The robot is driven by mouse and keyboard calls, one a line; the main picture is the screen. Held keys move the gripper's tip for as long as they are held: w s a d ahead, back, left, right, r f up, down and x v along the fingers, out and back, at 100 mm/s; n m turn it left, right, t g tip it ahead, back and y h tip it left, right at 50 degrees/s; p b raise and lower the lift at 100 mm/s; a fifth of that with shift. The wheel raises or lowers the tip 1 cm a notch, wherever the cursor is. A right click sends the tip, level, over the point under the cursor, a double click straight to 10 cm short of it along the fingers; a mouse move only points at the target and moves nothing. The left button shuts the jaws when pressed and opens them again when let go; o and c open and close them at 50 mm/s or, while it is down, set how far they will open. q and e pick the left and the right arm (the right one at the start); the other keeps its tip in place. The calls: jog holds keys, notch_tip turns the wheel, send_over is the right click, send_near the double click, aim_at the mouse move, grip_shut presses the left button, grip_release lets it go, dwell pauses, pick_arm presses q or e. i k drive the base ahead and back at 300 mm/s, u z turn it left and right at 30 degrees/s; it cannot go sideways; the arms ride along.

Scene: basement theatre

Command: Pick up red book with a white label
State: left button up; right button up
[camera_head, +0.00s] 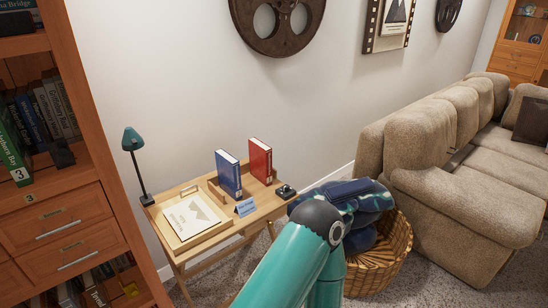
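The red book (260,160) stands upright on the small wooden desk (262,212), near its back right. Its spine faces forward and has a small white label low down. A blue book (229,174) stands upright just to its left, with a narrow gap between them. A teal link of one of my arms rises from the bottom middle of the view, in front of the desk's right side and the basket. No fingers of either gripper show, so I cannot see whether they are open or shut.
The desk also holds a teal lamp (133,140), a tray with a paper (191,217), a small blue card (246,207) and a small dark object (286,191). A wicker basket (392,262) with blue fabric stands right of it. A bookcase (82,120) is left, a sofa (465,200) right.

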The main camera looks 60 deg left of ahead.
aim_at(259, 153)
jog(key=u, duration=0.45)
jog(key=i, duration=1.25)
jog(key=u, duration=1.15)
jog(key=i, duration=0.65)
jog(key=u, duration=0.35)
jog(key=k, duration=0.95)
jog(key=u, duration=0.2)
jog(key=i, duration=0.95)
jog(key=z, duration=0.1)
